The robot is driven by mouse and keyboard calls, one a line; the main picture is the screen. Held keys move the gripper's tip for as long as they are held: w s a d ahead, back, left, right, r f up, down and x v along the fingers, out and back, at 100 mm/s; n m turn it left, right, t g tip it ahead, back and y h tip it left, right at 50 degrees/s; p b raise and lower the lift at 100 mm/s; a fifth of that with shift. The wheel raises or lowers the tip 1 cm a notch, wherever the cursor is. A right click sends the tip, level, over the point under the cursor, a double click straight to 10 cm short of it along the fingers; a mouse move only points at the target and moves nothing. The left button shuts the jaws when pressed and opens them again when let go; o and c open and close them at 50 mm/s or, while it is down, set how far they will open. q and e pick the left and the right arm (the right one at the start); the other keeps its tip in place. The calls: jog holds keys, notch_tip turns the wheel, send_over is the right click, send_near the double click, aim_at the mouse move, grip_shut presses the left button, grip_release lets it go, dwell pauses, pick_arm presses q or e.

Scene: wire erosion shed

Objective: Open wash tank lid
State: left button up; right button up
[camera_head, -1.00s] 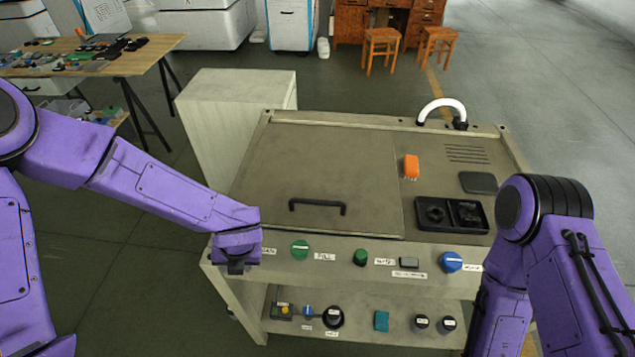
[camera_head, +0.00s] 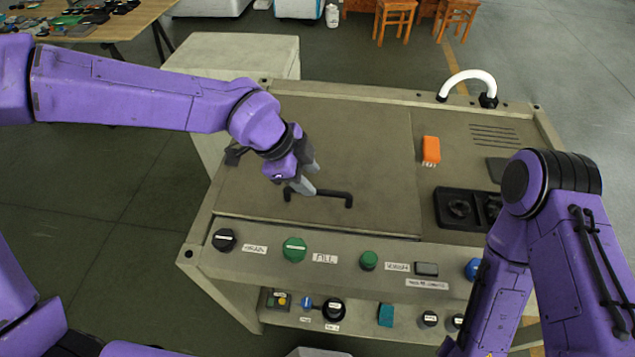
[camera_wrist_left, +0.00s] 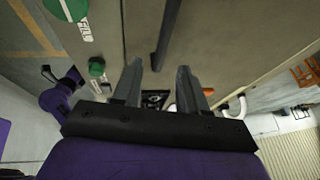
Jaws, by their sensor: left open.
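The wash tank lid (camera_head: 365,140) is a flat grey-brown panel on the left part of the bench top, lying closed. Its black bar handle (camera_head: 335,195) stands near the front edge. My left gripper (camera_head: 311,178) is open just above the handle's left part. In the left wrist view my left gripper (camera_wrist_left: 158,78) has its two fingers apart, and the handle (camera_wrist_left: 163,38) shows ahead between their lines; I see no grip on it. My right arm (camera_head: 545,225) is folded at the right, and its gripper is not visible there.
The front panel holds a black knob (camera_head: 224,240), a green FILL knob (camera_head: 294,249) and other controls. An orange block (camera_head: 431,151), a black tray (camera_head: 458,208) and a white curved pipe (camera_head: 467,78) are right of the lid. A pale cabinet (camera_head: 235,55) stands behind left.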

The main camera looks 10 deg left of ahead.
aim_at(323, 191)
pick_arm(q)
jog(key=x, duration=0.5)
jog(key=shift+w+d+p, duration=0.2)
jog(key=shift+p, duration=0.1)
jog(key=shift+f, duration=0.4)
jog(key=shift+s+r, duration=0.1)
grip_shut()
jog(key=w+r+p, duration=0.5)
jog(key=r, duration=0.6)
jog(key=w+r+p, duration=0.5)
jog(key=w+r, duration=0.1)
jog(key=r, duration=0.5)
jog(key=shift+a, duration=0.1)
